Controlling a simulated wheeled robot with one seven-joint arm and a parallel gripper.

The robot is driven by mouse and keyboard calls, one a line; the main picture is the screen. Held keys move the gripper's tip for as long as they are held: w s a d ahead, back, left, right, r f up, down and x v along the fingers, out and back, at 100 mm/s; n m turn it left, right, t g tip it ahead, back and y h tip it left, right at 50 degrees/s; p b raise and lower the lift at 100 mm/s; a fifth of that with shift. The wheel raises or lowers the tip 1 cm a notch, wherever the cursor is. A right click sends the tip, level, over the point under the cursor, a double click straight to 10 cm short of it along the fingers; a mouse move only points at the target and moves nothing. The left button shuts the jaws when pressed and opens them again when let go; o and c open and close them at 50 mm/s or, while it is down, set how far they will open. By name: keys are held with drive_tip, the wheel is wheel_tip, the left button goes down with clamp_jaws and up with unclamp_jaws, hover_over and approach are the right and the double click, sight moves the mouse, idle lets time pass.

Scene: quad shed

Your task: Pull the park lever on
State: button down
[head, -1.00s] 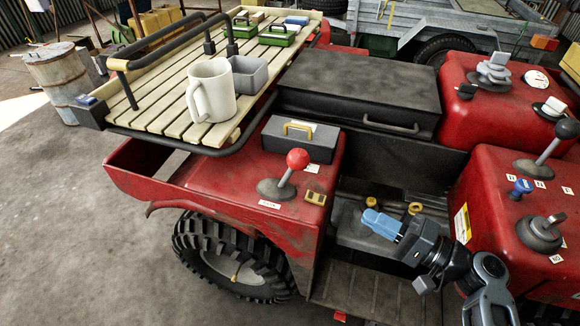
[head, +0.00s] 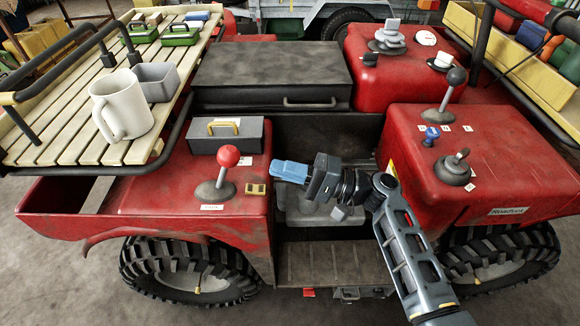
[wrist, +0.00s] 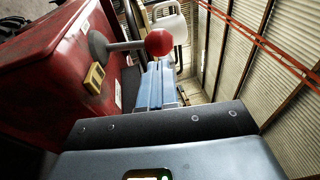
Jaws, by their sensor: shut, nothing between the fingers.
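The lever with a red ball knob (head: 228,156) stands on the red fender at the left of the footwell, on a dark round boot, with a small white label (head: 212,207) in front. The label's text is too small to read surely. My gripper (head: 277,170) has blue fingers, closed together and empty, to the right of the red knob and apart from it. In the wrist view the red knob (wrist: 159,42) shows just beyond the blue fingers (wrist: 155,85), its shaft running left to the boot.
A grey box with a yellow handle (head: 228,133) sits behind the lever. A slatted rack (head: 60,140) holds a white mug (head: 122,104) and a grey bin (head: 156,80). A black-knobbed lever (head: 455,77) and a blue knob (head: 431,133) are on the right fender.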

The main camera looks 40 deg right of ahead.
drive_tip(key=shift+p+x, duration=0.5)
drive_tip(key=shift+x, duration=2.6)
drive_tip(key=shift+r, duration=0.1)
